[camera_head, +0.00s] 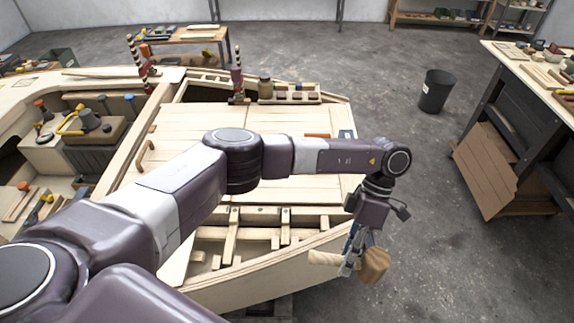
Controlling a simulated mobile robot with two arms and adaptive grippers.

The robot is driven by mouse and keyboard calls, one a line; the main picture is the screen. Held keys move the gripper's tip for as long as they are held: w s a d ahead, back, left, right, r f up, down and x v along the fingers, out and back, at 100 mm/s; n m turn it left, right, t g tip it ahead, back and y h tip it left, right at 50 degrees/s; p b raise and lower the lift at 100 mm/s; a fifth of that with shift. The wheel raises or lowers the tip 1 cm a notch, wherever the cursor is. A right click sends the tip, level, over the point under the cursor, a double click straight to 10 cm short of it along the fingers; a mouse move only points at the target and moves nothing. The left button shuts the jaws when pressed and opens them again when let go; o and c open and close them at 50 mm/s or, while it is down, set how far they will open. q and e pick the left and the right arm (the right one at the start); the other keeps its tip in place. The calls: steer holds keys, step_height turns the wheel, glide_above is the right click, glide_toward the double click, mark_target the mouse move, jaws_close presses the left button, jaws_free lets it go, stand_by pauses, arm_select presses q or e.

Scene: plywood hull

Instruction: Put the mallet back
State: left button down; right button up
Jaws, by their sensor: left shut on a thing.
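A wooden mallet with a thick brown head (375,265) and a pale handle (324,258) shows at the lower right of the head view. My left gripper (351,262) is shut on the mallet, which it holds at the near right edge of the plywood hull (270,268). The mallet's handle points left and its head is to the right of the fingers. The fingers partly hide the middle of the mallet. My right gripper is not in view.
A workbench (535,72) with cardboard sheets (487,168) against it stands at the right. A black bin (435,92) stands on the open floor. Clamps (237,80) and a wooden block rack (290,93) stand on the hull's far side. Tools lie at the left.

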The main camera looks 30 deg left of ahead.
arm_select(q)
steer(key=w+a+r+n+t+h+p, duration=0.1)
steer(key=w+a+n+t+h, duration=0.2)
steer(key=w+n, duration=0.45)
steer(key=w+a+r+n+t+h+p, duration=0.1)
steer(key=w+a+n+t+h+p, duration=0.2)
steer(key=n, duration=0.7)
steer(key=w+a+n+t+y+p, duration=0.1)
steer(key=w+a+n+t+y, duration=0.2)
steer(key=a+n, duration=0.5)
steer(key=w+a+n+t+p, duration=0.1)
steer(key=w+a+n+t, duration=0.2)
steer(key=w+a+n, duration=0.5)
steer(key=shift+m, duration=0.85)
steer(key=s+a+f+b, duration=0.1)
steer(key=f, duration=0.1)
steer(key=s+a+f+b, duration=0.1)
steer(key=f+b, duration=0.1)
steer(key=s+f+b, duration=0.1)
steer(key=f+b, duration=0.1)
steer(key=shift+a+f, duration=0.25)
steer(key=shift+a, duration=0.15)
steer(key=shift+f+b, duration=0.65)
steer(key=shift+f, duration=0.25)
